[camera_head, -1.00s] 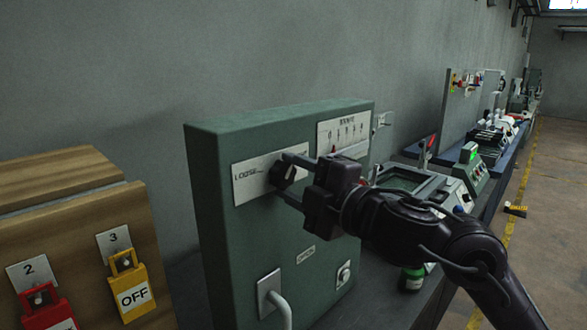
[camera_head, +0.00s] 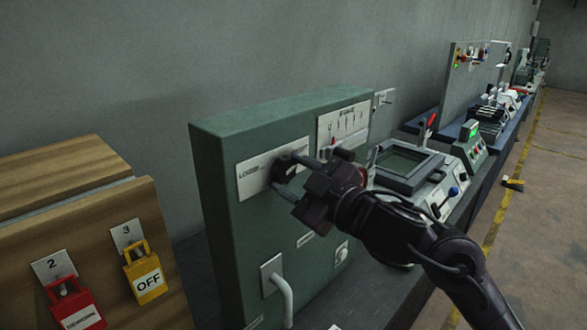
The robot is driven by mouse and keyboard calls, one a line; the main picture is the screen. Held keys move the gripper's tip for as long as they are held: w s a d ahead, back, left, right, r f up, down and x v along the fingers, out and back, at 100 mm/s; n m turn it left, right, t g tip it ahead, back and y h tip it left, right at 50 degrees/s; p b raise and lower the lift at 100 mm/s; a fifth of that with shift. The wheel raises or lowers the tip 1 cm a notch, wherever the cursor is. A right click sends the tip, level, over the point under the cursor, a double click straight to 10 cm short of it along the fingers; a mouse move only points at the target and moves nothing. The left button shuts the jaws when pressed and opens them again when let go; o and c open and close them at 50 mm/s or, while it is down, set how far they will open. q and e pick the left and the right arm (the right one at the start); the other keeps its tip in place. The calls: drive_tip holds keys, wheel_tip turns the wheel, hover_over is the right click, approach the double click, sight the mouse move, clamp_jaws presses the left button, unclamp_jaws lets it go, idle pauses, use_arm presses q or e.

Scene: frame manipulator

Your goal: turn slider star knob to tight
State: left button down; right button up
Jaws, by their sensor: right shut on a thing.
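The black star knob (camera_head: 287,165) sits on a white plate on the front of the green box (camera_head: 222,200). The word "LOOSE" shows at the left of the plate (camera_head: 252,182); the plate's right part is largely covered by the gripper. My right gripper (camera_head: 283,175) is shut on the knob, one finger above and one below it, with its wrist tilted. The knob's pointer direction is hard to tell. My left gripper is not in view.
A second plate with a slider scale (camera_head: 343,122) is at the box's upper right. A grey handle (camera_head: 281,290) sticks out below. Padlocks, one red (camera_head: 74,303) and one yellow (camera_head: 145,274), hang on the wooden box at left. Other devices line the bench at right.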

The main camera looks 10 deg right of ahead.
drive_tip(key=shift+f, duration=0.1)
idle(0.4)
drive_tip(key=o, duration=1)
drive_tip(key=shift+s+d, duration=0.2)
drive_tip(key=shift+s, duration=0.1)
drive_tip(key=b+v, duration=0.2)
drive_tip(key=v, duration=0.5)
